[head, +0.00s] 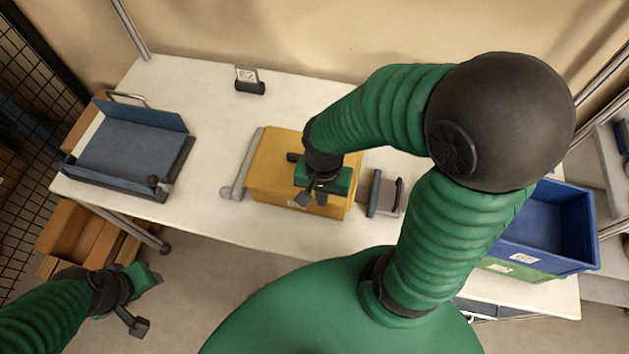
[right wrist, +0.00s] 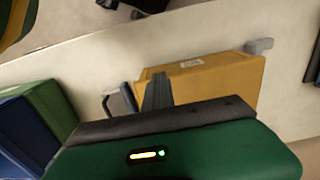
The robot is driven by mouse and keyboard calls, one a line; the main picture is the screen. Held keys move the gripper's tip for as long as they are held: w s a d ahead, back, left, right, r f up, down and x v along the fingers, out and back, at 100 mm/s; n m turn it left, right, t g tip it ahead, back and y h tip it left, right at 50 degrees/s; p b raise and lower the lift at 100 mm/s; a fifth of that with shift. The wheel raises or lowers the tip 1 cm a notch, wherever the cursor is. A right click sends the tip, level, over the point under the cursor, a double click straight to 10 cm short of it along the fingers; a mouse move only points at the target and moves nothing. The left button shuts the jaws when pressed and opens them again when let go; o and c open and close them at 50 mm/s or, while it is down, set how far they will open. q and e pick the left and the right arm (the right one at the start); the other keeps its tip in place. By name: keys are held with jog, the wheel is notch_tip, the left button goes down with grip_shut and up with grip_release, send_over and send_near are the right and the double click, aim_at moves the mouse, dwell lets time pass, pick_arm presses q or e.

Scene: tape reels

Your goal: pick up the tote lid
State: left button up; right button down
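A yellow tote (head: 270,160) stands on the white table in the middle of the head view. Its flat yellow top looks closed, but I cannot tell where a lid ends and the tote begins. The tote also shows in the right wrist view (right wrist: 215,82), with a small white label on its side. My right gripper (head: 313,197) hangs over the right part of the tote and hides some of it; its dark fingers show no held thing, and their opening is unclear. My left gripper (head: 138,322) is low at the left, off the table, apart from the tote.
A grey bar (head: 241,165) lies along the tote's left side. A grey handled block (head: 384,194) stands close on its right. A blue tray (head: 130,150) is at the left, a small numbered stand (head: 249,80) behind, and a blue bin (head: 548,222) at the right.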

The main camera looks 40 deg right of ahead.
jog(key=shift+s+f, duration=0.1)
jog(key=shift+s, duration=0.2)
jog(key=shift+s+a, duration=0.15)
jog(key=shift+a, duration=0.05)
jog(key=shift+c, duration=2.2)
grip_release()
